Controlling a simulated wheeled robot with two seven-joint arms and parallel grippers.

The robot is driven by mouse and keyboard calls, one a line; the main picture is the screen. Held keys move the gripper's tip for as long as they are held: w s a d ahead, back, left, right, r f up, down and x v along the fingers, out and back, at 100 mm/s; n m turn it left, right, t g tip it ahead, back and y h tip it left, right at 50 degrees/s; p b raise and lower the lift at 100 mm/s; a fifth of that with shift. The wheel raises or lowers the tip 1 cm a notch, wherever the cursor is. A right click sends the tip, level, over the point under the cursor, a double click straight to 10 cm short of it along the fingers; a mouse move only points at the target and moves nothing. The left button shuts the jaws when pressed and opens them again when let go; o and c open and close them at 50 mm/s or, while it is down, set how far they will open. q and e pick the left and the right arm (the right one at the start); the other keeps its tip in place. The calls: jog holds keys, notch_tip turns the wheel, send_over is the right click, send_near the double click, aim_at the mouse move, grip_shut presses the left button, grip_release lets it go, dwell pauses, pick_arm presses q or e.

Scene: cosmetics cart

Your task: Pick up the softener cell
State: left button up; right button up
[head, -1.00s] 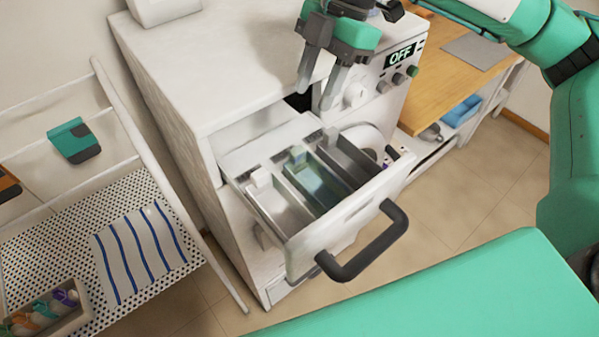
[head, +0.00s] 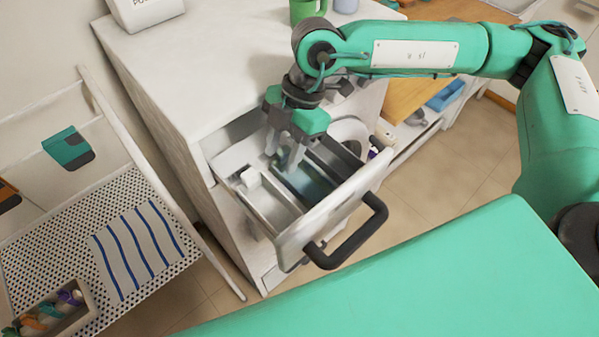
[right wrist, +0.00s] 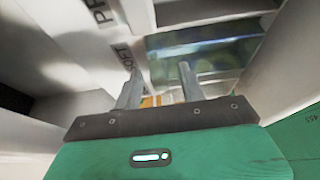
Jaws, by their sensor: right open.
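The detergent drawer (head: 310,225) is pulled out of the white machine, its black handle facing forward. Its middle cell (head: 313,188) has a blue-green tint and lies between two grey cells; I take it to be the softener cell. In the right wrist view a "SOFT" label (right wrist: 122,53) shows beside this tinted cell (right wrist: 205,55). My right gripper (head: 287,167) is open, pointing down over the back end of the middle cell. Its fingers hide the tab there, and I cannot tell whether they straddle or touch it. My left gripper is not in view.
A white rack (head: 180,215) with a striped cloth (head: 135,250) and a small bin stands on the left. A green cup (head: 305,10) stands on the machine top.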

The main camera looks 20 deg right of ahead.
grip_shut()
jog(key=shift+r, duration=0.15)
jog(key=shift+r+b, duration=0.3)
jog(key=shift+r, duration=0.3)
notch_tip(320, 180, up, 18)
jog(key=b, duration=0.4)
jog(key=shift+r, duration=0.25)
jog(key=shift+s, duration=0.1)
